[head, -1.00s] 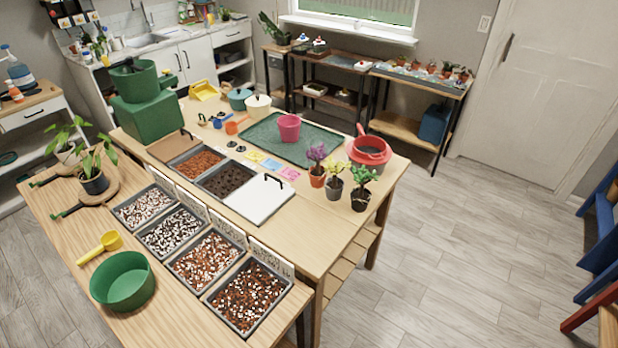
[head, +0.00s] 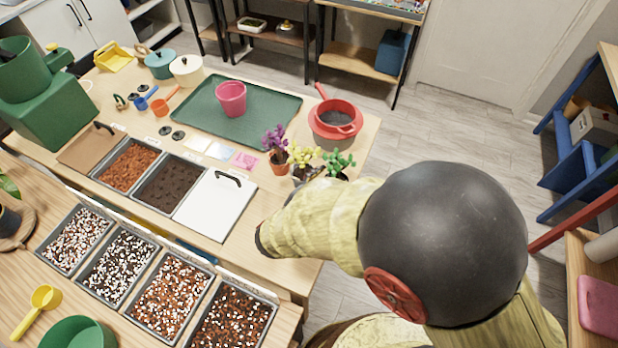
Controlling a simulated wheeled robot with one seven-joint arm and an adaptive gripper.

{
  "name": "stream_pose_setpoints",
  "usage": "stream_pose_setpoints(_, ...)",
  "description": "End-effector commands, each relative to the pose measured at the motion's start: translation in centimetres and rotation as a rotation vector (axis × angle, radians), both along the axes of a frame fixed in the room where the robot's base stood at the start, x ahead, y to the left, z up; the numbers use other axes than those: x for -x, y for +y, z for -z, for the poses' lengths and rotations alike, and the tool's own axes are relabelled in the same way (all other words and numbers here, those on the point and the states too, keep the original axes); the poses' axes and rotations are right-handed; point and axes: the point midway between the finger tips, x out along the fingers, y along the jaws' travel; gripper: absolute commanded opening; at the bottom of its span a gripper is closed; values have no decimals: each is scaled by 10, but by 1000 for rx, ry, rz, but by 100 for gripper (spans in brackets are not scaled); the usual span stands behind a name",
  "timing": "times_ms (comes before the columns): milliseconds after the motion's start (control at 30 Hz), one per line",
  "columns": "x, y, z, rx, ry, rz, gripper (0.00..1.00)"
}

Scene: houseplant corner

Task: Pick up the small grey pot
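Three small potted plants stand at the right end of the potting table. The small grey pot (head: 304,174) holds the yellow-flowered plant (head: 301,156) in the middle; my arm covers its lower part. A purple-flowered plant in a terracotta pot (head: 279,163) stands just left of it. A green plant (head: 338,161) stands just right; its pot is mostly hidden behind my arm. My arm reaches in from the lower right, in front of these plants. My gripper itself does not show, so I cannot see its fingers.
A red pan (head: 347,128) with a handle stands behind the plants. A green tray (head: 205,117) with a pink pot (head: 231,97) lies behind left. A white lid (head: 209,208) and open soil bins (head: 127,165) are in front left. The floor at the right is clear.

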Motion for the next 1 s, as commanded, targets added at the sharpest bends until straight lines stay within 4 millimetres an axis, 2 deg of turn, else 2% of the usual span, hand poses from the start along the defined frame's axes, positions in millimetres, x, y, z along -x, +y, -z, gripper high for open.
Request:
stream_pose_setpoints(33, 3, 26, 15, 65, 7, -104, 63)
stream_pose_setpoints(100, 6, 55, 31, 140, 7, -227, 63)
stream_pose_setpoints(200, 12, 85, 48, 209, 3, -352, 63)
stream_pose_setpoints(300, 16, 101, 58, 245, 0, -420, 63)
stream_pose_setpoints(400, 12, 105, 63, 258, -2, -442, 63)
stream_pose_setpoints(667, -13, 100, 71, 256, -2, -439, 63)
stream_pose_setpoints(900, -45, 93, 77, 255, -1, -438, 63)
stream_pose_setpoints(1000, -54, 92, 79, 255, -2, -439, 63)
